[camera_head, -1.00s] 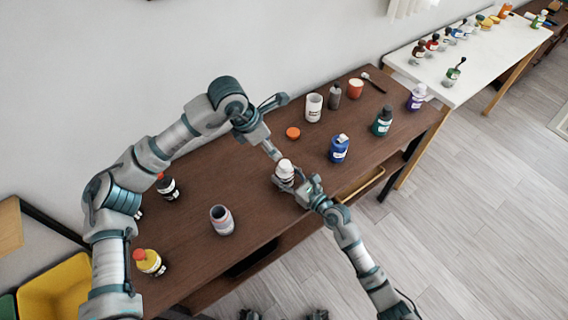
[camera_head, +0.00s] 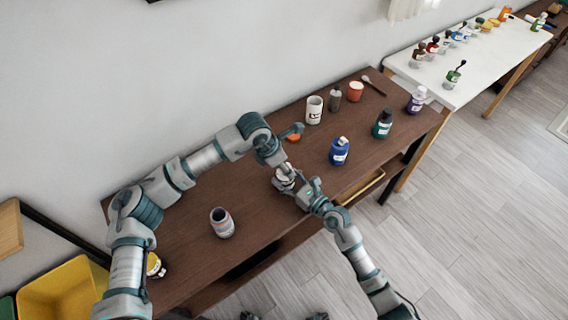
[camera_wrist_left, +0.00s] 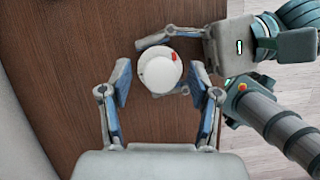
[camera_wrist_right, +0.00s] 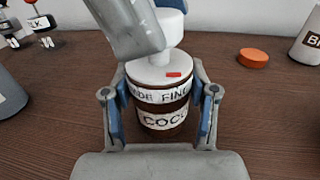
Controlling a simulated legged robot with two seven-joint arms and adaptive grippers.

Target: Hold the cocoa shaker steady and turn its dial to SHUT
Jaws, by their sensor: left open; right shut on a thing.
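The cocoa shaker (camera_wrist_right: 162,118) stands upright on the brown table, a dark brown jar with white label bands and a white top. Its white dial (camera_wrist_right: 170,25) sits above the body, with a red mark on the white part below it. My right gripper (camera_wrist_right: 160,125) is shut around the shaker's body. My left gripper (camera_wrist_left: 160,100) is open above the shaker; its fingers stand either side of the white top (camera_wrist_left: 160,72), apart from it. In the head view my arms partly hide the shaker (camera_head: 284,176). The dial's setting cannot be read.
A blue bottle (camera_head: 339,151), a white canister (camera_head: 314,110) and an orange lid (camera_head: 293,138) stand to the right and behind. An open jar (camera_head: 222,222) is at the left. The table between jar and shaker is clear.

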